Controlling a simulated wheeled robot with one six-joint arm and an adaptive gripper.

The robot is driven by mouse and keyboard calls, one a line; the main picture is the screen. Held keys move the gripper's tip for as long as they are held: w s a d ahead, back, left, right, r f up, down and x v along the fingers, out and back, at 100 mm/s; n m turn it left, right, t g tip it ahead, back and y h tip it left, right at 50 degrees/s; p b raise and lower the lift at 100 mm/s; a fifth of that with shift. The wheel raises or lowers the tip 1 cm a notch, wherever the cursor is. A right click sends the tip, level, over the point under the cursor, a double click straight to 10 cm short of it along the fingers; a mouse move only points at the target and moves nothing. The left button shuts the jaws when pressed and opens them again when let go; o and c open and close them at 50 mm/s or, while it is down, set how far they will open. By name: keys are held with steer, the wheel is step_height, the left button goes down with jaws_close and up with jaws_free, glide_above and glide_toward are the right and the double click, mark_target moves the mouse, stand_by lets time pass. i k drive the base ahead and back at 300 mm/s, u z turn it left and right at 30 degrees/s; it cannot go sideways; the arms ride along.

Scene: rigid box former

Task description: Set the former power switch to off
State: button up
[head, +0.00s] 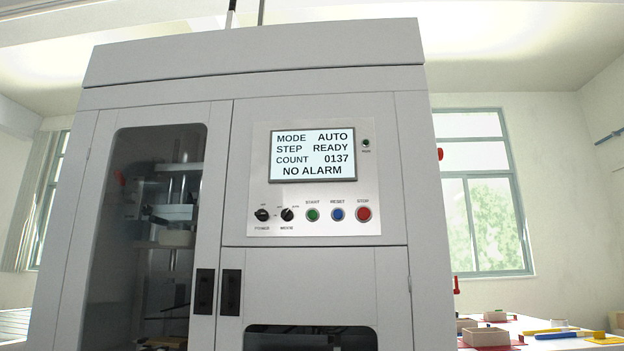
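The former (150,90) is a large light-grey cabinet that fills the left and middle of the head view. Its control panel (360,222) is on the front, right of the glazed door. The power switch (262,214) is a small black rotary knob at the panel's lower left, labelled POWER. Its pointer direction is too small to read surely. A like knob, the mode switch (287,214), sits just right of it. The screen (313,156) reads MODE AUTO, STEP READY, COUNT 0137, NO ALARM. My gripper is not in view.
Green start (312,214), blue reset (337,214) and red stop (363,214) buttons sit in line right of the knobs. Two dark handles (204,291) (230,292) are below. A table with a small box (486,337) and tools stands at lower right.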

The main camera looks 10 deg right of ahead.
mark_target(261, 214)
steer(key=u, duration=0.95)
steer(key=i, duration=0.75)
steer(key=z, duration=1.4)
